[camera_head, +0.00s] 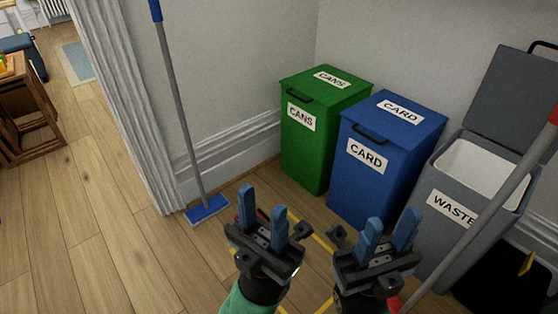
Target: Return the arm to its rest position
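My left gripper (262,218) is at the bottom centre of the head view, its two blue fingers pointing up and spread apart with nothing between them. My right gripper (388,237) is beside it to the right, also with its blue fingers apart and empty. Both are held in front of the bins and appear to touch nothing. A green sleeve (249,300) shows below the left gripper. Most of both arms is out of view.
A green CANS bin (304,151) and a blue CARD bin (371,190) stand closed against the wall. A grey WASTE bin (440,235) has its lid up. A blue broom (207,210) leans at the left. A grey pole (490,215) crosses the right side.

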